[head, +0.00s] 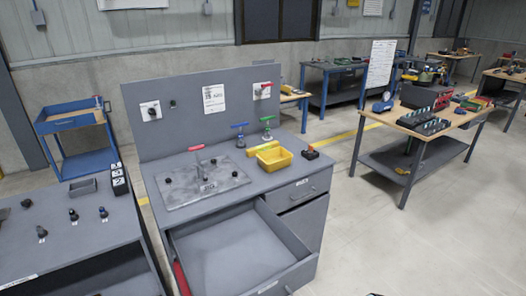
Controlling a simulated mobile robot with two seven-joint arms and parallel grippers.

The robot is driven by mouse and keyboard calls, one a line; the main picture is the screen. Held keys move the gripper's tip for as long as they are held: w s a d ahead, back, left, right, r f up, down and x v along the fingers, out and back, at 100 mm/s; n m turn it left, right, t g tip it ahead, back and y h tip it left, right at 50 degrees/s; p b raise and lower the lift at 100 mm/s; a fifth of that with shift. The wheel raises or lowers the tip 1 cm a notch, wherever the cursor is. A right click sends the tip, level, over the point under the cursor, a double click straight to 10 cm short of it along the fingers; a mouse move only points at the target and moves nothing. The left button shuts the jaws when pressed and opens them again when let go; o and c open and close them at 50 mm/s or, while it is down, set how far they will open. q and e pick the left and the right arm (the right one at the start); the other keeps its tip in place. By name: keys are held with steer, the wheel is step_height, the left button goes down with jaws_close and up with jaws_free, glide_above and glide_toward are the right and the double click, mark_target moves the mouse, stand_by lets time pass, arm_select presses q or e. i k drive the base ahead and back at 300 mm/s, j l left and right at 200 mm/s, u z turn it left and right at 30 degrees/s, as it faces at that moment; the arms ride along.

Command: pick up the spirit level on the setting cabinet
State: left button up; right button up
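A small yellow bar (267,146) lies on the cabinet top against the back rim of a yellow bin (274,160). It may be the spirit level, but it is too small to be sure. Neither of my grippers can be made out. A small dark shape at the bottom edge, right of the middle, is too cropped to identify.
A grey plate (203,183) with black knobs, T-handled tools (268,127) and a red-and-black item (310,152) share the cabinet top. A grey bench (75,235) stands left, a blue cart (72,120) behind it. A workbench (425,125) stands right. The floor at front right is clear.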

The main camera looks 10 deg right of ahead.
mark_target(251, 152)
steer(key=i+l+u, duration=0.45)
steer(key=l, duration=0.55)
steer(key=i+l+u, duration=0.2)
steer(key=l+u, duration=0.3)
steer(key=l, duration=0.55)
steer(key=l+u, duration=0.45)
steer(key=l, duration=0.7)
steer(key=k+l+u, duration=0.1)
steer(key=l+u, duration=0.4)
steer(key=l, duration=0.65)
steer(key=l+u, duration=0.15)
steer(key=l, duration=0.2)
steer(key=k+l+u, duration=0.2)
steer(key=l, duration=0.15)
steer(key=l+u, duration=0.15)
steer(key=l, duration=0.25)
steer(key=l+u, duration=0.25)
steer(key=k+l+u, duration=0.25)
steer(key=l, duration=0.2)
steer(key=l+u, duration=0.25)
steer(key=l, duration=0.15)
steer(key=k+l+u, duration=0.25)
steer(key=l+u, duration=0.25)
steer(key=k+l, duration=0.05)
steer(key=l, duration=0.05)
